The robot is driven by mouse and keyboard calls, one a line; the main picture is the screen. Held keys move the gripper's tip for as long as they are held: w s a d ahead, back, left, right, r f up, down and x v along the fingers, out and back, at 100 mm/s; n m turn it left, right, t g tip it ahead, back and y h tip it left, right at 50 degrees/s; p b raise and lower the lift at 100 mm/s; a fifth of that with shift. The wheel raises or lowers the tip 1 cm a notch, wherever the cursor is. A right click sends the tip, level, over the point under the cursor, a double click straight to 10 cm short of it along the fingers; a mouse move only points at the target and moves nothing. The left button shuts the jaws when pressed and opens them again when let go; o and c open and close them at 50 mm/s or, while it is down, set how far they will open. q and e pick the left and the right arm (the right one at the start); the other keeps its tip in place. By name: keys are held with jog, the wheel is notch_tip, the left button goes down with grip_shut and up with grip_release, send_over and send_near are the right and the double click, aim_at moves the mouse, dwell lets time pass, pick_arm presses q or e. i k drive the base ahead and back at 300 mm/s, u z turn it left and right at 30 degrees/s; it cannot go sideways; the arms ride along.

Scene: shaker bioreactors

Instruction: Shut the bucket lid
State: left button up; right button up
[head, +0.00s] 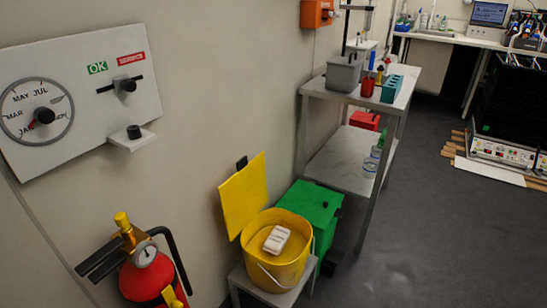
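The yellow bucket (290,275) stands on a small light grey stand (243,280) near the wall, at the lower middle of the head view. Its square yellow lid (243,194) is open and stands up, tilted back at the wall side. A small black piece (242,162) shows at the lid's top edge. The bucket's mouth is uncovered, and a whitish block (276,239) lies inside on a yellow surface. A thin pale handle (268,274) hangs at the bucket's front. Neither of my grippers is in view.
A red fire extinguisher (150,272) stands at the lower left. A green box (313,208) is right behind the bucket. A grey shelf table (345,165) with lab items stands beyond it. A dial panel (80,95) is on the wall. The dark floor (420,240) at right is clear.

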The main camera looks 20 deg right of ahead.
aim_at(242, 196)
jog(key=z, duration=1.7)
jog(key=i, duration=1)
jog(key=u, duration=2.25)
